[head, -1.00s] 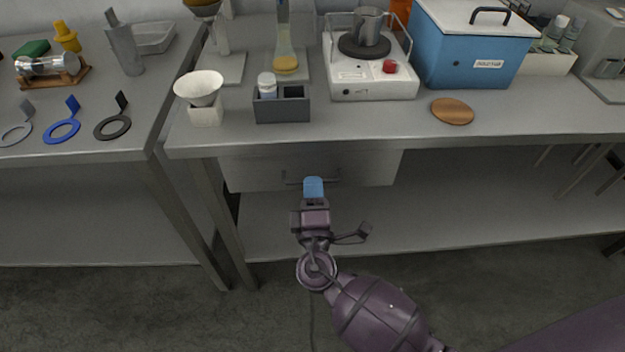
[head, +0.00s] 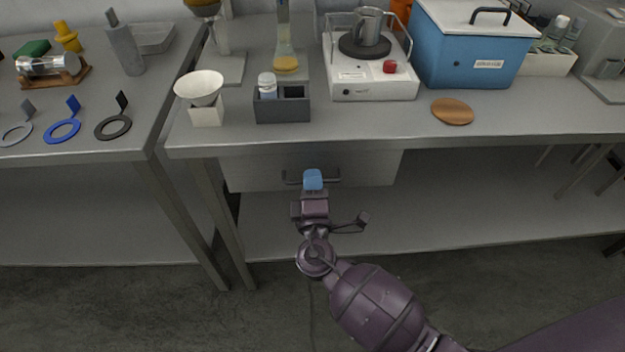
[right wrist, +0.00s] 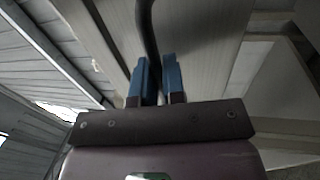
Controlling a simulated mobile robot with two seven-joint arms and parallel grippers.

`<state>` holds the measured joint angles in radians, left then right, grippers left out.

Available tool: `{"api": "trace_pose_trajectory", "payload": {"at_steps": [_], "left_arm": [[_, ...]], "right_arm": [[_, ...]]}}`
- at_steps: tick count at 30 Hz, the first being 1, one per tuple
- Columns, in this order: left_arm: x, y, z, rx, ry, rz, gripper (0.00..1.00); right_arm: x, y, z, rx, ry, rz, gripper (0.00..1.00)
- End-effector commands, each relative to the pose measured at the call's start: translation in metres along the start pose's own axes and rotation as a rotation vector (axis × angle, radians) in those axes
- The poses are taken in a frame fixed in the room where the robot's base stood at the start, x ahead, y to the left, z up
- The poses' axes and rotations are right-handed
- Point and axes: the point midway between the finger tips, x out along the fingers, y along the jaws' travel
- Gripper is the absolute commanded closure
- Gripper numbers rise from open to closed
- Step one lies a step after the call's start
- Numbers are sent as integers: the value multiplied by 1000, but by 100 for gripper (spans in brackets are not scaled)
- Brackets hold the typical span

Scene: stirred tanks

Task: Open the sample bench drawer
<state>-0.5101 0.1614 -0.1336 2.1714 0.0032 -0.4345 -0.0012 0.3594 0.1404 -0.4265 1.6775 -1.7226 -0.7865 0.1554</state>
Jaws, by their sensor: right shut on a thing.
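The sample bench drawer (head: 365,170) is a grey front under the bench top, and it looks closed. Its dark bar handle (head: 292,181) crosses the drawer front. My right gripper (head: 313,176) is at the middle of the handle, with its blue fingertips shut on it and hiding that part. In the right wrist view the blue fingers (right wrist: 155,78) stand on both sides of the dark handle bar (right wrist: 146,30), with the drawer front behind. My left gripper is not in view.
The bench top (head: 380,122) overhangs the drawer. On it stand a grey holder (head: 283,108), a white funnel (head: 200,88), a hot plate (head: 372,85), a blue box (head: 465,55) and a round wooden disc (head: 453,111). A lower shelf (head: 450,205) lies below. The floor in front looks clear.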

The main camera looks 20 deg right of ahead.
Motion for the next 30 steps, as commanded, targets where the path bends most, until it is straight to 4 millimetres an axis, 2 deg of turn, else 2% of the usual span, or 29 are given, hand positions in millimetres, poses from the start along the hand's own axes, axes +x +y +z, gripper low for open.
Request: {"api": "trace_pose_trajectory", "payload": {"at_steps": [5,11,17,30], "left_arm": [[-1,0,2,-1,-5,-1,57],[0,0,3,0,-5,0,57],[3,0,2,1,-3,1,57],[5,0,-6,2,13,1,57]], "right_arm": [[-3,0,0,0,0,-1,100],[-24,3,0,0,1,-3,100],[-68,11,1,1,1,-6,100],[-184,37,0,0,1,-3,100]]}}
